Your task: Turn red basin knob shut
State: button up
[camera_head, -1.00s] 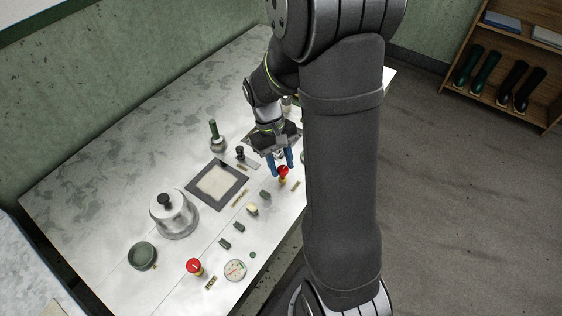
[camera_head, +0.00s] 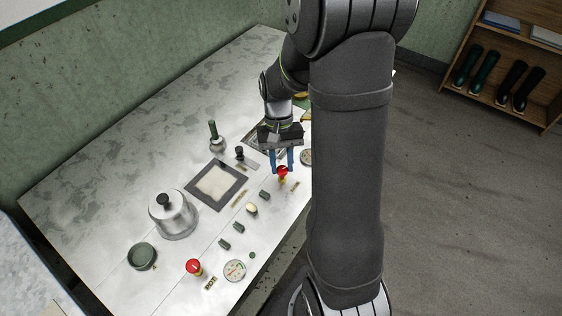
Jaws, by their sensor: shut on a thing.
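A red knob (camera_head: 283,172) on a yellowish base stands on the right part of the pale worktop. My gripper (camera_head: 281,166) points down at it, with its two blue fingers on either side of the red top. It is shut on this knob. A second red knob (camera_head: 194,266), also on a yellowish base, stands at the near edge of the worktop, apart from my gripper. I cannot read the label by either knob or tell how far either is turned.
Between the knobs are small green blocks (camera_head: 238,229) and a cream piece (camera_head: 252,209). Round gauges (camera_head: 235,270), a metal pot (camera_head: 173,216), a green bowl (camera_head: 142,256) and a dark-framed square (camera_head: 217,185) stand around. The worktop's left side is clear.

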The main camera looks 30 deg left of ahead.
jog(key=m, duration=0.2)
jog(key=m+y, duration=0.1)
jog(key=m, duration=0.1)
jog(key=m+g+y, duration=0.1)
jog(key=m, duration=0.1)
jog(key=shift+w+d+m, duration=0.15)
jog(key=shift+d+m, duration=0.1)
jog(key=shift+m, duration=0.05)
jog(key=m+y, duration=0.1)
jog(key=m, duration=0.2)
jog(key=m+y, duration=0.1)
jog(key=m, duration=0.2)
jog(key=shift+d+y, duration=0.2)
jog(key=shift+y, duration=0.1)
jog(key=shift+m, duration=0.3)
jog(key=o, duration=1)
jog(key=shift+c, duration=0.2)
jog(key=v, duration=1.7)
jog(key=shift+d+r, duration=0.2)
jog(key=shift+r, duration=0.05)
jog(key=shift+f, duration=0.1)
